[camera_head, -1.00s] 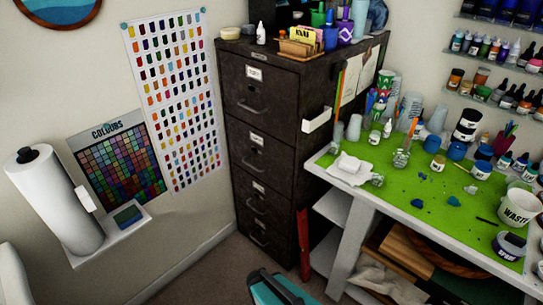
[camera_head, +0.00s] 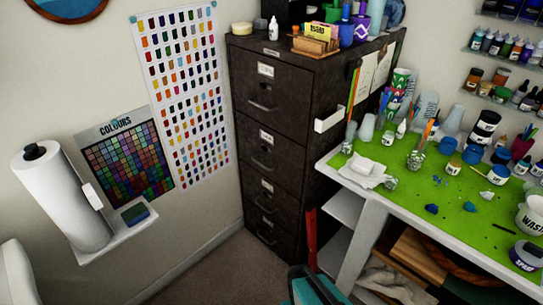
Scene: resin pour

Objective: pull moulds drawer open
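A dark filing cabinet (camera_head: 322,90) stands against the wall in the middle of the head view. Its front has several drawers stacked one above another, each with a white label and a handle, and all look shut. The top drawer (camera_head: 268,90) and the second drawer (camera_head: 267,150) show most clearly. The label writing is too small to read, so I cannot tell which is the moulds drawer.
A white workbench with a green mat (camera_head: 405,190), crowded with pots, stands right of the cabinet. A teal and black object (camera_head: 305,288) is at the bottom edge. A paper roll (camera_head: 62,200) stands on a shelf at left. Carpet (camera_head: 225,270) before the cabinet is clear.

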